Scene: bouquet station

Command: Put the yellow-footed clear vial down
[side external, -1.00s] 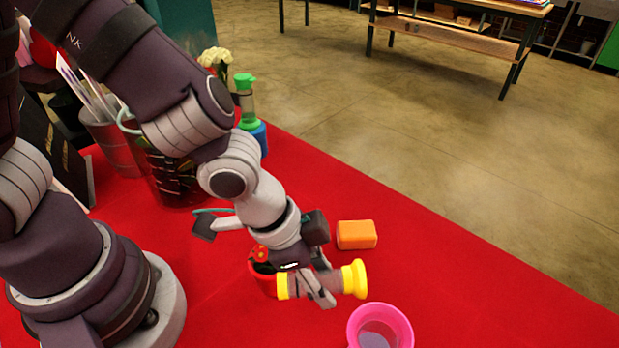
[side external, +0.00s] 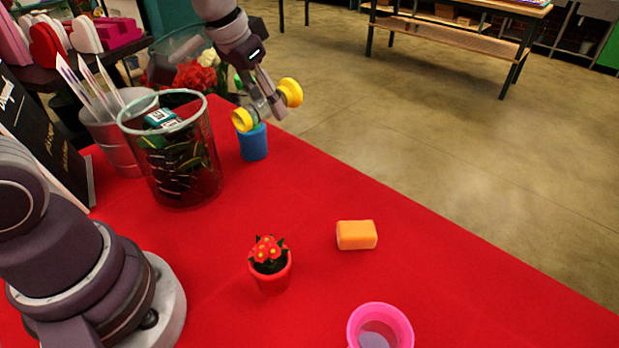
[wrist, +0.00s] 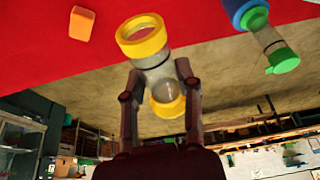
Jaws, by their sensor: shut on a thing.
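The clear vial with yellow ends (wrist: 160,80) is shut in my gripper (wrist: 158,73), held across its clear middle. In the side external view its yellow ends (side external: 290,92) stick out on both sides of my gripper (side external: 270,108), and it lies tilted in the air near the table's far edge. It appears above or in front of a blue cup (side external: 254,143); the exact gap cannot be told. The wrist view shows one yellow end wide open towards the red cloth.
A green-capped clear vial (wrist: 268,42) is at the blue cup (wrist: 236,8). A wire basket (side external: 180,165) stands left of the cup. A red flower pot (side external: 271,280), an orange block (side external: 357,235) and a pink cup (side external: 380,310) stand nearer. Red cloth between them is bare.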

